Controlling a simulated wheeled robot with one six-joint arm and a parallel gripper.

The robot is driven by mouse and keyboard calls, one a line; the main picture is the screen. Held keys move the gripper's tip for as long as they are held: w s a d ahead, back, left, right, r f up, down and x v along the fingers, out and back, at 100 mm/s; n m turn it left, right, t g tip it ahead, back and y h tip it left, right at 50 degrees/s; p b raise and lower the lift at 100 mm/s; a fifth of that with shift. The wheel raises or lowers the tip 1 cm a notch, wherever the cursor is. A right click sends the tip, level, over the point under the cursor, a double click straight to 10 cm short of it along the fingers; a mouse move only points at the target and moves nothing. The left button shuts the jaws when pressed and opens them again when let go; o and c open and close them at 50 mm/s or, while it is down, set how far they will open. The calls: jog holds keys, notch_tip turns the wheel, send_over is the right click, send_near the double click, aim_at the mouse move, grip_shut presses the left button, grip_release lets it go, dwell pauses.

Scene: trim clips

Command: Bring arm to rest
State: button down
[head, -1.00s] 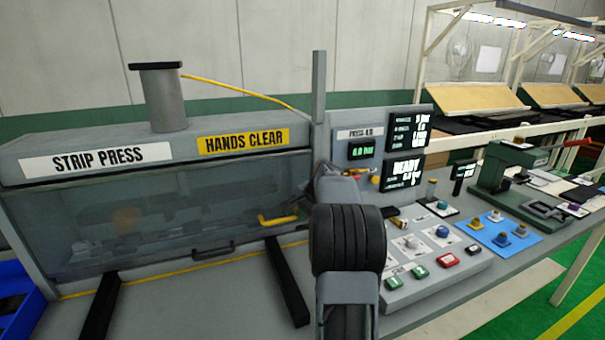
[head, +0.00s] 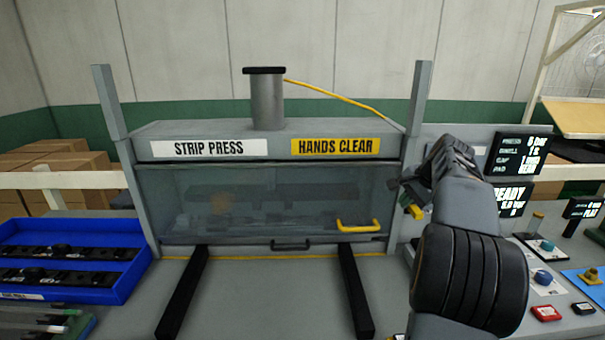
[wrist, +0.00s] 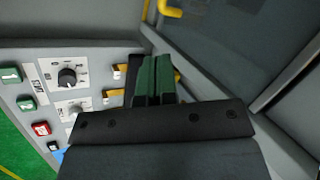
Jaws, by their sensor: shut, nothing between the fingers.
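My arm rises at the right of the head view, in front of the press's right post. My gripper (head: 408,200) is at its end, small and partly hidden by my own wrist. In the wrist view my gripper (wrist: 155,80) shows two green-faced fingers closed together with nothing between them. It hangs over the control panel (wrist: 95,50), near the press's side. Its fingertips appear apart from the knobs and buttons, though the exact gap cannot be told.
The strip press (head: 265,205) stands ahead with its clear guard down and a yellow handle (head: 358,226). A blue tray (head: 125,285) with dark parts lies left. Display screens (head: 518,155) and a blue mat (head: 590,279) are right. Two black rails (head: 182,290) run toward me.

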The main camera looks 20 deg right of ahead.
notch_tip(320, 180, down, 4)
jog(key=s+f+n, duration=0.1)
jog(key=s+n, duration=0.1)
jog(key=s+a+f+n, duration=0.2)
jog(key=s+a+n, duration=0.2)
jog(key=a, duration=0.6)
jog(key=s+a+f+n+g, duration=0.1)
jog(key=s+a+f+n, duration=0.2)
jog(key=a, duration=0.8)
jog(key=s+a+f+n+h, duration=0.1)
jog(key=s+a+f+n, duration=0.1)
jog(key=s+a+n, duration=0.4)
jog(key=a+n, duration=0.1)
jog(key=a, duration=0.3)
jog(key=shift+s+a+f+g, duration=0.15)
jog(key=shift+s+f+g, duration=0.05)
jog(key=shift+s+g, duration=0.2)
